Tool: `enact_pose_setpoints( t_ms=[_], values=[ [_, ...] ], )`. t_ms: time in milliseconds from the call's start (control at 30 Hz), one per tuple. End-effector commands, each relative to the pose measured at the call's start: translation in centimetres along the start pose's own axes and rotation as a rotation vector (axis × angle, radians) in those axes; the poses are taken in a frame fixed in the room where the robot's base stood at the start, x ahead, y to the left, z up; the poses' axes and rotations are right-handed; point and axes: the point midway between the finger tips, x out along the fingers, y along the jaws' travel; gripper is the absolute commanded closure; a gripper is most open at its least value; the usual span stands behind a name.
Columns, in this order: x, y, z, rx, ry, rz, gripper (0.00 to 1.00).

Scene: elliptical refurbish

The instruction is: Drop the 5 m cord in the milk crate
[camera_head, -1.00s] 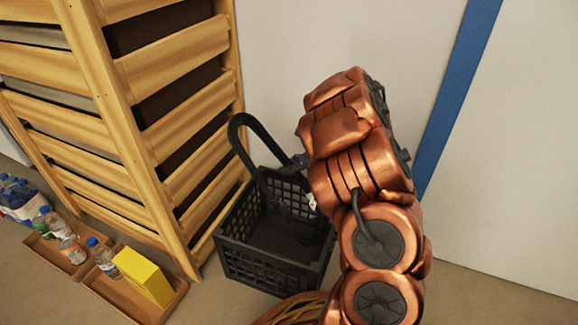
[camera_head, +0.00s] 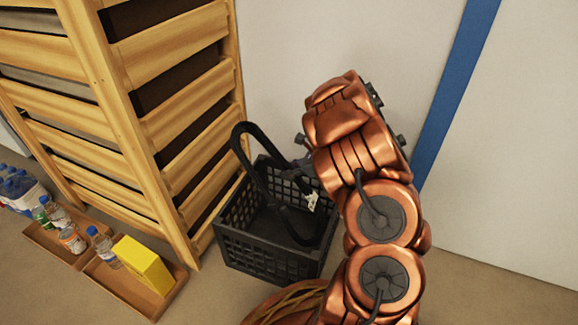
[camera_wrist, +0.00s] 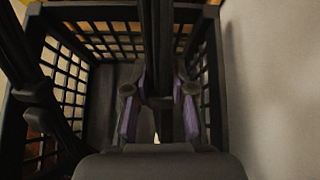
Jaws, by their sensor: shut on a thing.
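A black milk crate (camera_head: 270,258) stands on the floor between the wooden rack and the wall. The black 5 m cord (camera_head: 250,152) is a thick loop hanging at the crate, its lower part inside the opening and its upper bend above the rim. My gripper (camera_head: 304,158) is over the crate, mostly hidden by my copper arm. In the wrist view my gripper (camera_wrist: 158,110) has its purple-padded fingers on either side of the dark cord (camera_wrist: 160,45), shut on it. The crate's lattice walls (camera_wrist: 198,75) surround them in that view. A small white tag (camera_head: 312,201) shows by the cord.
A wooden slatted rack (camera_head: 170,120) stands left of the crate. Low trays hold bottles (camera_head: 103,245) and a yellow box (camera_head: 143,264) at the lower left. A pale wall (camera_head: 340,50) with a blue stripe (camera_head: 455,90) is behind my arm.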

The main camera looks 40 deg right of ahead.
Motion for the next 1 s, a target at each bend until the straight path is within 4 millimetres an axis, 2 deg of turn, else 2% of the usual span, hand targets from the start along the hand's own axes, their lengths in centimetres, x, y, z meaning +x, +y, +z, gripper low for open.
enact_pose_setpoints(
  t_ms=[1000],
  values=[
    [4.1,0.5,-5.5,0.000,-0.002,0.001,1.00]
  ],
)
